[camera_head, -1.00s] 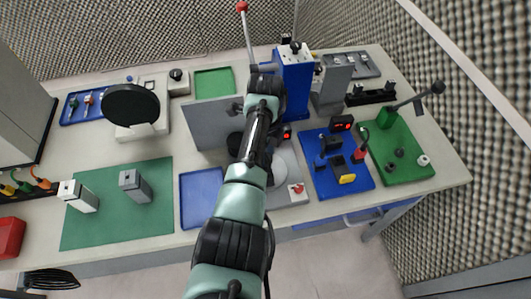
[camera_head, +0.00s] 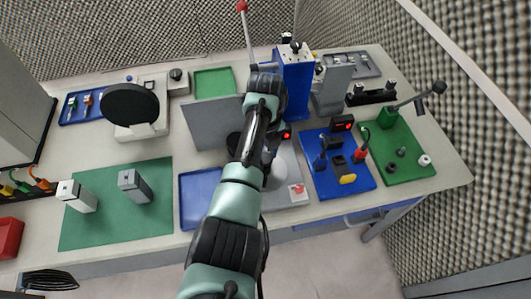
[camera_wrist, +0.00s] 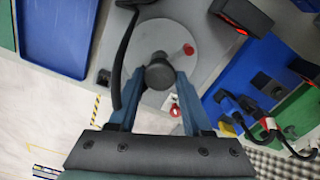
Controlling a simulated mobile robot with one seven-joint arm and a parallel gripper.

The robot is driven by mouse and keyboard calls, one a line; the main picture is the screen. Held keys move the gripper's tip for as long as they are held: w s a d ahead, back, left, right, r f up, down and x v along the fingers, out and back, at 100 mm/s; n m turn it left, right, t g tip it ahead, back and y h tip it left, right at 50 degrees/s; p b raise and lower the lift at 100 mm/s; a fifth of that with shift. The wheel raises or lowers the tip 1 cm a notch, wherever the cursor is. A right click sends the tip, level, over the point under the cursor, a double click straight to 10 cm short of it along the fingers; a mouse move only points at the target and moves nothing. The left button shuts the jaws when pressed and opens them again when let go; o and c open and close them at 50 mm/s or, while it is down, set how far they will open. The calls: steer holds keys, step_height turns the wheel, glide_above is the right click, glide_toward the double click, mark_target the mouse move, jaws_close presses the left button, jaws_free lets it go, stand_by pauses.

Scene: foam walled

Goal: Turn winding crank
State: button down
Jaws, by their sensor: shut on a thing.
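The winding crank shows in the wrist view as a dark round knob (camera_wrist: 159,75) over a grey disc (camera_wrist: 150,36) on a grey base. My gripper (camera_wrist: 160,88) has its two blue-grey fingers closed around the knob, one on each side. In the head view the grey base (camera_head: 290,157) is partly visible, but my arm hides the gripper and the crank knob.
A blue tray (camera_head: 187,215) lies left of the base and a blue mat (camera_head: 322,180) with plugs lies right. A grey upright panel (camera_head: 205,125) and a blue tower (camera_head: 294,85) stand behind. A green mat (camera_head: 410,165) is farther right.

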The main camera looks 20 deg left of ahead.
steer(key=shift+w+r+m, duration=0.15)
steer(key=shift+m, duration=0.45)
stand_by(0.3)
steer(key=shift+c, duration=1.7)
jaws_free()
step_height(320, 180, up, 13)
steer(key=b, duration=0.1)
steer(key=shift+b, duration=0.4)
